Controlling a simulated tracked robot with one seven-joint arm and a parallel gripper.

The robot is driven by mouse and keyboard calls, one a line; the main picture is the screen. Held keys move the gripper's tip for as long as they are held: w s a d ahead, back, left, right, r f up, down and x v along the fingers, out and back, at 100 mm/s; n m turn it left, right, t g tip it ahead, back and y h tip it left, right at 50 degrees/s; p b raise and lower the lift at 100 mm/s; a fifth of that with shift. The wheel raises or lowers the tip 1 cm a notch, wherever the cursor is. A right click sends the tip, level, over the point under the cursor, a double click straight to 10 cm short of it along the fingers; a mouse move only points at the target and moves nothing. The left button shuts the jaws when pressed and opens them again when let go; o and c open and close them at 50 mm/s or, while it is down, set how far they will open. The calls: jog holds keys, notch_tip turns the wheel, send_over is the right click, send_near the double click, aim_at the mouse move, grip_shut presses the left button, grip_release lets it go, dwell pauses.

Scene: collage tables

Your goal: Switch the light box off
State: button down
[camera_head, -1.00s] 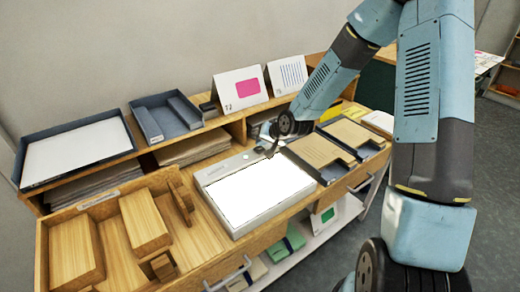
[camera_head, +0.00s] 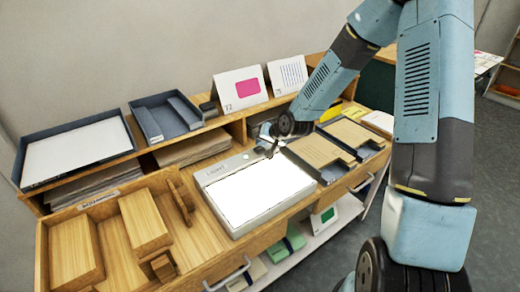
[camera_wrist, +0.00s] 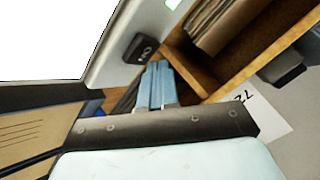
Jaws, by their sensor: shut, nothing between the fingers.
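The light box (camera_head: 255,193) lies flat on the table, a pale grey case with a bright white, lit panel. Its panel and case edge also show in the wrist view (camera_wrist: 100,68). A small black switch with white markings (camera_wrist: 140,48) sits on the case edge. A small greenish dot (camera_head: 246,156) shows on its far edge in the head view. My gripper (camera_wrist: 157,66) is shut and empty, its fingertips just beside the switch; I cannot tell whether they touch it. In the head view my gripper (camera_head: 270,151) is over the box's far right corner.
Dark trays with brown card (camera_head: 320,150) stand close to the right of the box. A wooden tray of blocks (camera_head: 75,255) is to the left. A shelf with paper stacks (camera_head: 190,150), trays and a number card (camera_head: 240,88) runs behind.

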aim_at(262, 150)
jog(key=shift+f, duration=0.15)
jog(key=shift+s+f, duration=0.1)
jog(key=shift+f, duration=0.1)
jog(key=shift+f, duration=0.2)
dwell(0.6)
jog(key=shift+r, duration=0.7)
jog(key=shift+r, duration=0.1)
jog(key=shift+r, duration=2.9)
